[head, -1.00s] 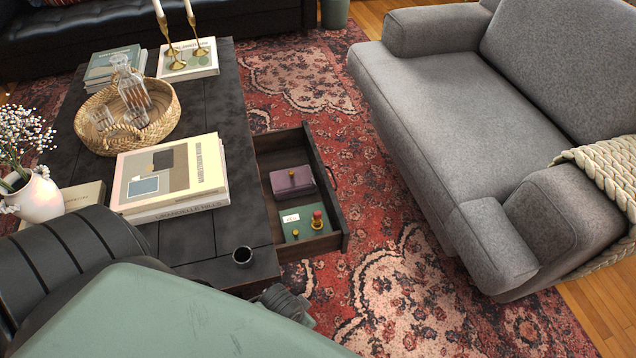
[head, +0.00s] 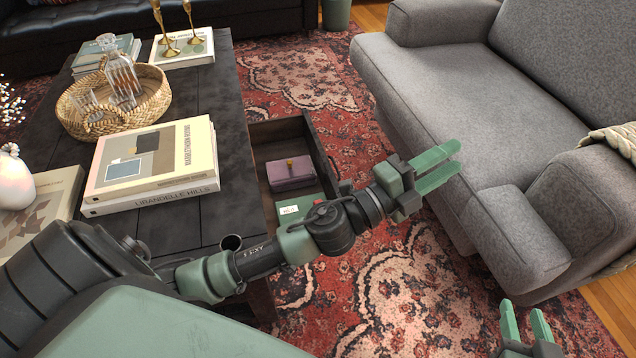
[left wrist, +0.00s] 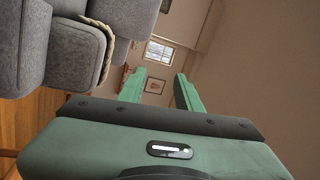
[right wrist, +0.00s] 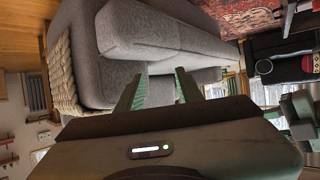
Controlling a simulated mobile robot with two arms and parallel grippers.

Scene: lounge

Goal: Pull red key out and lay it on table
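A green box (head: 289,210) with a white label is partly visible there, behind my arm. A small red thing (right wrist: 308,63) shows at the right edge of the right wrist view; I cannot tell if it is the key. My left gripper (head: 458,156) is open and empty, beyond the drawer and above the rug near the sofa. My right gripper (head: 522,308) is open and empty at the lower right, above the rug.
A purple box (head: 285,178) with a yellow knob sits in the drawer. A grey sofa (head: 450,110) stands at the right, with rug between.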

